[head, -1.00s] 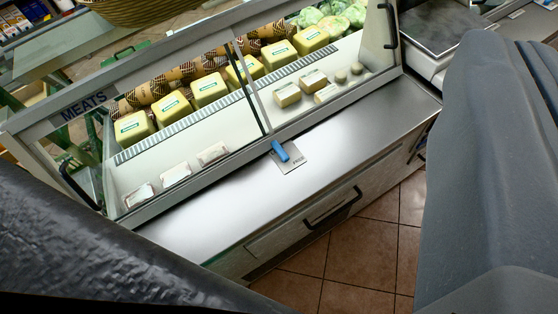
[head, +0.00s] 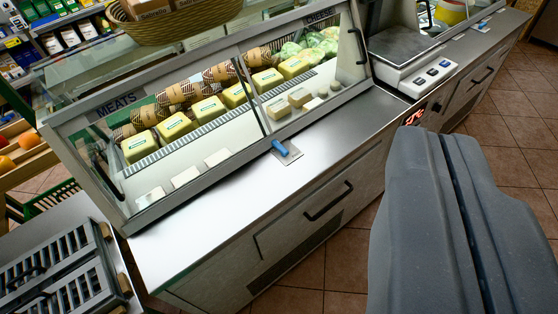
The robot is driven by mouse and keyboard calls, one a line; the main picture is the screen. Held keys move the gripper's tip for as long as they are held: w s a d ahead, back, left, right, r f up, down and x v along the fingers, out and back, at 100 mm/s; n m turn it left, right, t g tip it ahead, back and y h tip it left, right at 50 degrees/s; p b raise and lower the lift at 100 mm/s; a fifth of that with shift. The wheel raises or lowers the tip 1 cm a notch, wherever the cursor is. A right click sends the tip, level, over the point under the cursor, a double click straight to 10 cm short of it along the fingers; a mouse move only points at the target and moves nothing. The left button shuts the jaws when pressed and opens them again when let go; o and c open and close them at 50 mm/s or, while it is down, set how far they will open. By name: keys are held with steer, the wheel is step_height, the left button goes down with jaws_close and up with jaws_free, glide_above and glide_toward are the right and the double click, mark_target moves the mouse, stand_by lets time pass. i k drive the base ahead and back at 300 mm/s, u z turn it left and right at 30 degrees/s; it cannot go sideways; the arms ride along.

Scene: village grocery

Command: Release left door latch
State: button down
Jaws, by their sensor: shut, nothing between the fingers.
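The glass display case labelled MEATS (head: 116,103) has two front glass panes that meet near the middle. A black handle (head: 108,172) is at the left end and another (head: 357,46) at the right end. A small blue lever (head: 280,147) sits on a metal plate (head: 290,156) on the steel ledge, just below where the panes meet. I cannot tell whether it is the left door's latch. My grey gripper (head: 437,137) is at the right, shut and empty, with its two fingers side by side. It is apart from the lever and the case front.
A scale (head: 427,76) stands right of the case, and a second counter continues to the far right. A wicker basket (head: 185,22) is on top. Drawers with a black handle (head: 328,201) are below the ledge. Tiled floor is open at right.

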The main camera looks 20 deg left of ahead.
mark_target(281, 149)
steer(key=u, duration=0.2)
steer(key=i, duration=0.85)
steer(key=z, duration=0.1)
